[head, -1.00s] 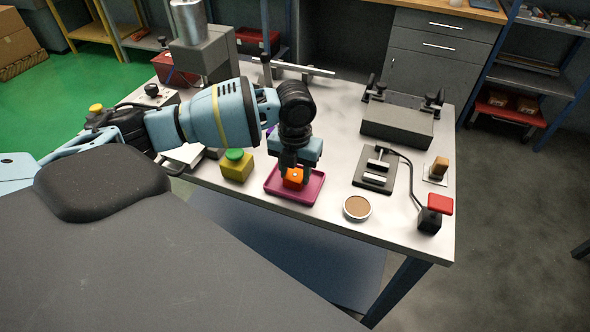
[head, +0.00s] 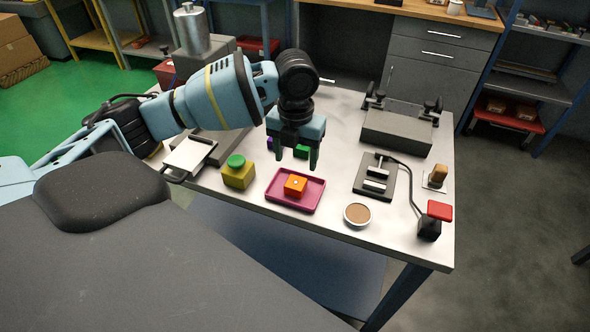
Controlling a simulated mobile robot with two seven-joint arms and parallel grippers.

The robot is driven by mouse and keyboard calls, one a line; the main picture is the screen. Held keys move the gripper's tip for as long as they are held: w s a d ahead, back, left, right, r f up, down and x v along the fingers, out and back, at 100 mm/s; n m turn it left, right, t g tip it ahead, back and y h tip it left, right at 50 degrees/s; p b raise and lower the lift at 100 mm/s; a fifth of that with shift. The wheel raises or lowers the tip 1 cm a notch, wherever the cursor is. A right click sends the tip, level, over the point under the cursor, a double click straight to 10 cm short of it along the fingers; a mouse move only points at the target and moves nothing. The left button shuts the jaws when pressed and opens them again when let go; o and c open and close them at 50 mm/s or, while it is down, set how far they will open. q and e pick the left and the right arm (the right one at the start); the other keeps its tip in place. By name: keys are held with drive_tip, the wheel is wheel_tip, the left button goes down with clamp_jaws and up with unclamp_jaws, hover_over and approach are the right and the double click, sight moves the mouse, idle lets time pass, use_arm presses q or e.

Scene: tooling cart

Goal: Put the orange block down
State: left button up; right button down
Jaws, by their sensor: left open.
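The orange block (head: 295,185) rests in the magenta tray (head: 311,200) near the front edge of the table. Its top and front faces show, and nothing touches it from above. My left gripper (head: 296,163) is open and empty, fingers pointing down, raised above and just behind the block. My right gripper is not in view.
A yellow box with a green button (head: 238,171) stands left of the tray. A round brown-filled dish (head: 357,214) sits to its right. A green block (head: 301,152) lies behind the gripper. A clamp plate (head: 375,177) and a red-topped switch (head: 438,211) are further right.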

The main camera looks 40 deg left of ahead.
use_arm(q)
drive_tip(key=shift+r, duration=2.2)
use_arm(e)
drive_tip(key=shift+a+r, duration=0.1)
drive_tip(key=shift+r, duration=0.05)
